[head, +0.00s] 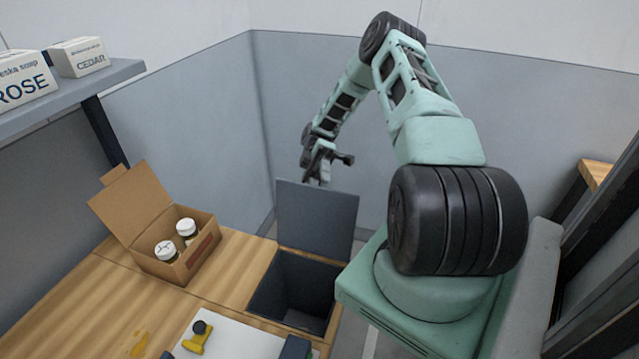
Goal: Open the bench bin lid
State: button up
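The bench bin (292,295) is a dark grey open box set at the right edge of the wooden bench, and I can see into it. Its flat grey lid (316,218) stands raised, about upright, at the back edge of the bin. My gripper (322,176) is just above and behind the lid's top edge, near the lid's upper middle. I cannot tell if it touches the lid. The fingers are small and partly hidden, so their opening is unclear.
A cardboard box (170,264) with two white-lidded jars stands open on the bench (90,300), left of the bin. A white board (225,338) with a yellow tool lies in front. A shelf (70,92) with soap boxes overhangs the left. Grey walls close the back.

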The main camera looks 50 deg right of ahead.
notch_tip(320, 180, up, 10)
jog(key=b, duration=0.2)
jog(key=shift+b, duration=0.4)
dwell(0.5)
